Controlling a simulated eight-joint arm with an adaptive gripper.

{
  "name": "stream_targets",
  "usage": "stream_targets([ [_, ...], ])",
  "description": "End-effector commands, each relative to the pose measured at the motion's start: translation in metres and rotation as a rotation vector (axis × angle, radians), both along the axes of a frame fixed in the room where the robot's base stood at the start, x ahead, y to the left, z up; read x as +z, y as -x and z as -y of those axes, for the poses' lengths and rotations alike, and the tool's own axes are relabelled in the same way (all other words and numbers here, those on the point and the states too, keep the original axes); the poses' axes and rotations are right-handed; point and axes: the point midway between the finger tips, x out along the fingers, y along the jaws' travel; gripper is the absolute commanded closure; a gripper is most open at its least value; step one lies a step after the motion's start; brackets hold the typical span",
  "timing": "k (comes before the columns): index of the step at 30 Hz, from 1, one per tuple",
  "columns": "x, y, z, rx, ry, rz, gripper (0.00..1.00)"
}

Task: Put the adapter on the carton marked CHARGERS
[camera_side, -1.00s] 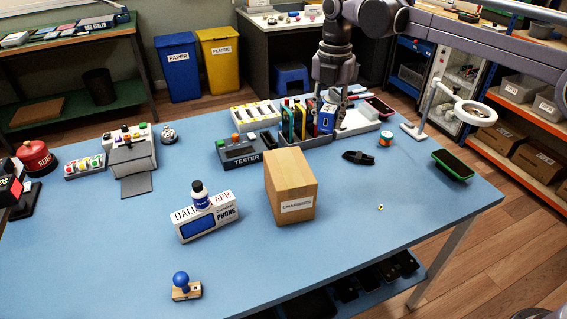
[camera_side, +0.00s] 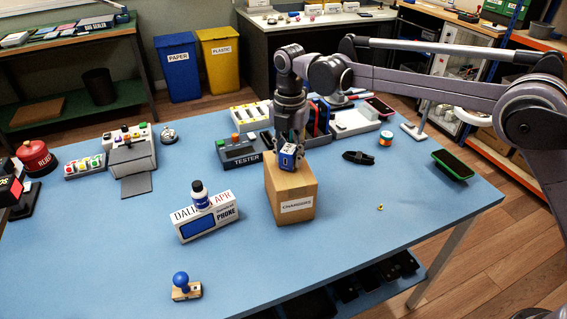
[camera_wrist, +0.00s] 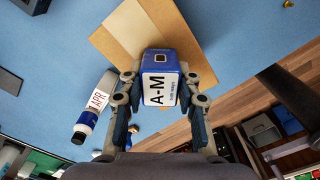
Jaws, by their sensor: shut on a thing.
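The adapter (camera_side: 288,157) is a small blue block with a white label; the wrist view shows "A-M" on the adapter (camera_wrist: 160,78). My gripper (camera_side: 287,150) is shut on it and holds it over the top of the brown carton marked CHARGERS (camera_side: 293,197). In the wrist view the carton (camera_wrist: 113,42) lies behind the adapter, and the fingers of my gripper (camera_wrist: 159,88) are on both sides of it. I cannot tell whether the adapter's underside touches the carton top.
A white phone box (camera_side: 208,217) with a small bottle (camera_side: 201,192) on it stands left of the carton. The tester (camera_side: 240,153) and a rack with upright items (camera_side: 318,118) are behind. A dark coiled cable (camera_side: 358,157) lies to the right. The table front is mostly clear.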

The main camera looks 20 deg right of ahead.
Motion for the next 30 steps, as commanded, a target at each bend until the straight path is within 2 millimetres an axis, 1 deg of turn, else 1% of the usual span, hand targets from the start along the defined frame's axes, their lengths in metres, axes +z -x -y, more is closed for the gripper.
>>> stream_targets([
  [11,-0.003,0.0,0.0,0.0,0.0,0.0,0.94],
  [12,-0.003,0.0,0.0,0.0,0.0,0.0,0.58],
  [13,-0.003,0.0,0.0,0.0,0.0,0.0,0.5],
  [14,-0.003,0.0,0.0,0.0,0.0,0.0,0.44],
  [24,-0.001,0.0,0.0,0.0,0.0,0.0,0.44],
  [26,0.002,0.0,0.0,0.0,0.0,0.0,0.44],
  [30,0.019,0.0,0.0,0.0,0.0,0.0,0.44],
])
